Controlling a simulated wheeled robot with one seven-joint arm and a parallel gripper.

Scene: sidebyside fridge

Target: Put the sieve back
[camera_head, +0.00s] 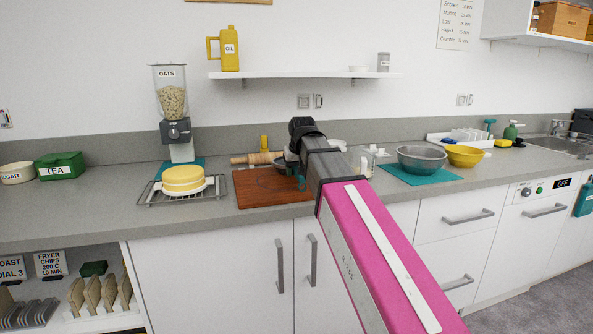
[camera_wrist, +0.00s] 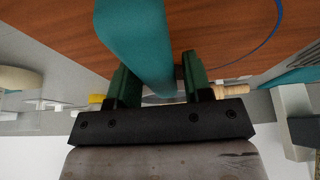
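My gripper shows in the wrist view (camera_wrist: 160,85) with its two green fingers apart on either side of a teal handle (camera_wrist: 135,40). The handle runs from the top edge down between the fingers, over the brown wooden board. It may be the sieve's handle, and a bit of grey shows past its end. I cannot tell whether the fingers press on it. A dark rounded thing (camera_head: 281,163), perhaps the sieve, is partly hidden behind my arm.
A rolling pin (camera_head: 252,159) lies behind the board. A yellow cake (camera_head: 184,180) on a rack and an oats dispenser (camera_head: 172,100) stand to the left. A grey bowl (camera_head: 421,159) on a teal mat and a yellow bowl (camera_head: 465,156) stand right. The front counter is clear.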

